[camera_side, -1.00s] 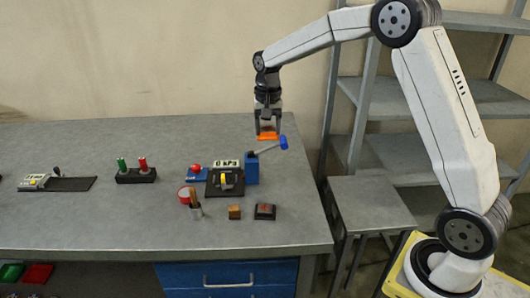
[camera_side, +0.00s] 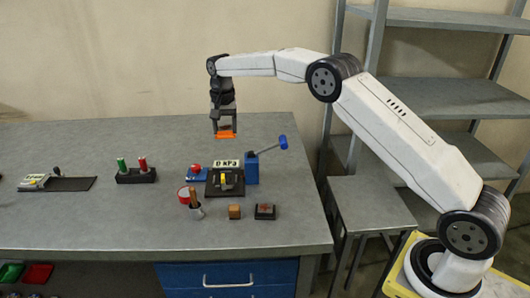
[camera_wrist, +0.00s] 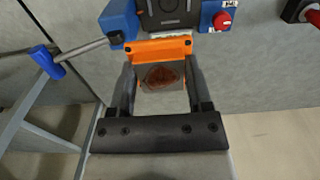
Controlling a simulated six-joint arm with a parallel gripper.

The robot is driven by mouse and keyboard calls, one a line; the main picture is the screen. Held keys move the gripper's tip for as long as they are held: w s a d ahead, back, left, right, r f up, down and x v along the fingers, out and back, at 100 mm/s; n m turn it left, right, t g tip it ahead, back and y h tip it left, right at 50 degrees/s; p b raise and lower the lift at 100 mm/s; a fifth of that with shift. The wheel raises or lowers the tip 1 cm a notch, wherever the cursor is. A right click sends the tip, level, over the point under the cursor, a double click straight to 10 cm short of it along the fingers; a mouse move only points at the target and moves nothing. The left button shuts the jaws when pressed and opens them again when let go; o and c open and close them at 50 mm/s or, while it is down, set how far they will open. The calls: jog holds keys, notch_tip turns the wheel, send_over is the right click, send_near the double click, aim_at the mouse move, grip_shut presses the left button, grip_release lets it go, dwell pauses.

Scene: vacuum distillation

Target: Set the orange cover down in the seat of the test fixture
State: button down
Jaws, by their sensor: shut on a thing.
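The orange cover (camera_side: 226,135) hangs in the air below my gripper (camera_side: 225,129), above the back part of the bench. In the wrist view my gripper (camera_wrist: 160,78) is shut on the cover (camera_wrist: 160,48), whose orange edge shows beyond the fingertips. A grey area with a reddish-brown patch shows between the fingers; I cannot tell what it belongs to. The test fixture (camera_side: 213,190) is a black base with a yellow part, in front of and below the cover. Its dark body (camera_wrist: 170,12) is cut off at the top of the wrist view, and its seat is not clearly seen.
A blue block (camera_side: 252,170) with a blue-tipped lever (camera_side: 282,142) stands right of the fixture. A red-button box (camera_side: 195,174) is at its left. A 0 KPa display (camera_side: 226,163) stands behind. A cup (camera_side: 196,211) and wooden block (camera_side: 234,212) are in front.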

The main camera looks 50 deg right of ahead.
jog(key=shift+w+a+f, duration=0.4)
jog(key=shift+w+a, duration=0.15)
jog(key=shift+w, duration=0.15)
notch_tip(320, 180, down, 10)
jog(key=shift+r, duration=0.15)
jog(key=shift+f, duration=0.2)
jog(key=shift+f, duration=2.65)
jog(key=shift+f, duration=0.7)
grip_release()
jog(key=shift+s, duration=0.1)
jog(key=shift+r, duration=0.2)
dwell(0.5)
jog(key=shift+r, duration=3.25)
